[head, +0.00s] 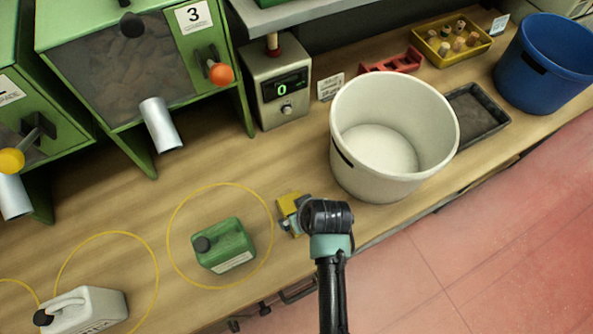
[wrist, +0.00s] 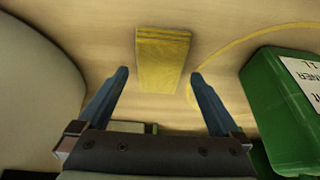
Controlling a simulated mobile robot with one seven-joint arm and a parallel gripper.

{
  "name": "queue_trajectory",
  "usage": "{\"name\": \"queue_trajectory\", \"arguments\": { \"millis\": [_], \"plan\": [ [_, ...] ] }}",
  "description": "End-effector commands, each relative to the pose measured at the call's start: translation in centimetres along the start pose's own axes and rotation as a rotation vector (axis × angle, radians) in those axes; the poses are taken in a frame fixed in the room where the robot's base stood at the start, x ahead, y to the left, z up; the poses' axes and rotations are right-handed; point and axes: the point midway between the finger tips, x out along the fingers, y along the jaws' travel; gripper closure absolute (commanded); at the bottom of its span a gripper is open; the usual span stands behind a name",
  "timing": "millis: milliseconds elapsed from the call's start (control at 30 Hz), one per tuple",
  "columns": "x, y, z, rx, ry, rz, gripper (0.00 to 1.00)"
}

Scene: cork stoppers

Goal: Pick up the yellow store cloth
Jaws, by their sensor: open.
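The yellow store cloth (wrist: 162,62) lies folded on the wooden bench top. In the wrist view it is between and slightly beyond the two fingertips of my gripper (wrist: 158,76). The fingers are spread wide, apart from the cloth on both sides, and hold nothing. In the head view the cloth (head: 287,203) is partly hidden behind my gripper (head: 290,215) and wrist. How far the fingertips are above the bench is hard to tell.
A green jug (head: 224,246) stands inside a yellow ring left of the cloth; it also shows in the wrist view (wrist: 290,110). A large white bucket (head: 345,160) stands to the right. A white jug (head: 90,310) stands front left.

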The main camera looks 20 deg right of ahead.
Motion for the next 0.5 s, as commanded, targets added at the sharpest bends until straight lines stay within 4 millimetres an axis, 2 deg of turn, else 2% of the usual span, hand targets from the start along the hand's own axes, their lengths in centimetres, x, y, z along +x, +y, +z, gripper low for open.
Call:
{"name": "queue_trajectory", "arguments": {
  "millis": [200, 500],
  "plan": [
    [2.3, 0.0, 0.1, 0.0, 0.0, 0.0, 0.0],
    [2.6, 0.0, 0.1, 0.0, 0.001, 0.001, 0.0]
  ]
}}
